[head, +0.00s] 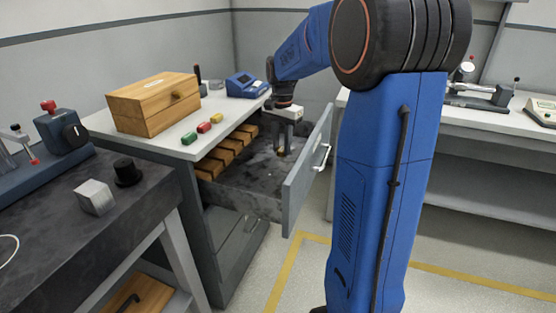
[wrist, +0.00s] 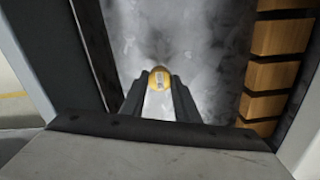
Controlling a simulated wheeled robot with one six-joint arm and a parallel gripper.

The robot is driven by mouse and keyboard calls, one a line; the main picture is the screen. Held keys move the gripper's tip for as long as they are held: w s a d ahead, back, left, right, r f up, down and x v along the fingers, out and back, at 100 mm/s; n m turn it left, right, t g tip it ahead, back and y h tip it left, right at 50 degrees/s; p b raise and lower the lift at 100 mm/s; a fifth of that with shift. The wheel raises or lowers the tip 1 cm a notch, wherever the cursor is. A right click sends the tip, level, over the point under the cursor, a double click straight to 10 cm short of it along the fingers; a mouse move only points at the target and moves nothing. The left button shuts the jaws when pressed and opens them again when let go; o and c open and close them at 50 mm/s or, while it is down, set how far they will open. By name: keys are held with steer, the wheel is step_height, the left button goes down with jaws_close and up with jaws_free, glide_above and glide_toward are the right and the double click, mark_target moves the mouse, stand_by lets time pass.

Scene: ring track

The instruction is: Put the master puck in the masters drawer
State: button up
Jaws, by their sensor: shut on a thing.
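The masters drawer (head: 240,190) is pulled open from the grey cabinet, and its grey speckled floor also shows in the wrist view (wrist: 205,45). My gripper (head: 283,152) reaches down inside the drawer, close to its front panel. In the wrist view my gripper (wrist: 158,100) is shut on the master puck (wrist: 159,78), a small round yellow-gold piece with a pale label on top. The puck's lower part is hidden by the fingers. I cannot tell whether it touches the drawer floor.
Several wooden blocks (head: 219,157) line the drawer's inner side. A wooden box (head: 152,104) and green, red and yellow pieces (head: 204,128) sit on the cabinet top. The drawer's front panel (head: 308,165) stands close to my gripper. A dark bench (head: 75,225) is at left.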

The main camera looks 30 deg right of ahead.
mark_target(281, 167)
steer(key=shift+f, duration=2.65)
steer(key=shift+f, duration=0.15)
steer(key=o, duration=1.2)
step_height(281, 167, up, 12)
steer(key=shift+r, duration=0.15)
steer(key=shift+a, duration=0.15)
